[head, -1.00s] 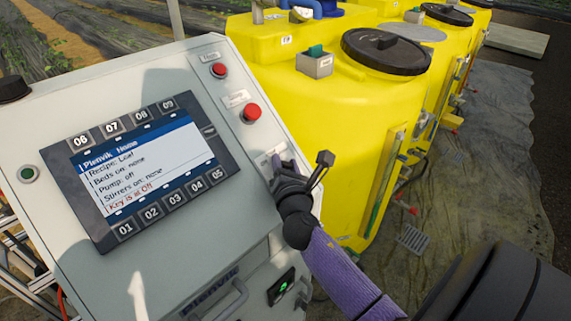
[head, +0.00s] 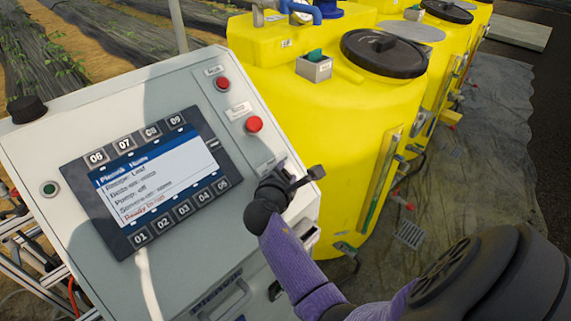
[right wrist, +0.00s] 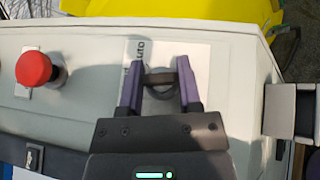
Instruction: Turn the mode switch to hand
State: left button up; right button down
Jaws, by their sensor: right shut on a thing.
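In the head view my right gripper (head: 287,178) is at the panel's right edge, below the red buttons, and hides the switch. My left gripper is not in view.
The panel carries a display (head: 150,182) with a blurred red bottom line, like "Ready to run". Red buttons (head: 254,124) sit above the switch; one (right wrist: 33,69) is left of my gripper in the wrist view. Yellow tanks (head: 330,130) stand close on the right.

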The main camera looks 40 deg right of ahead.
jog(key=shift+m+g+p, duration=0.6)
jog(key=shift+m+g, duration=0.3)
jog(key=shift+g, duration=0.1)
jog(key=shift+c, duration=1.4)
grip_release()
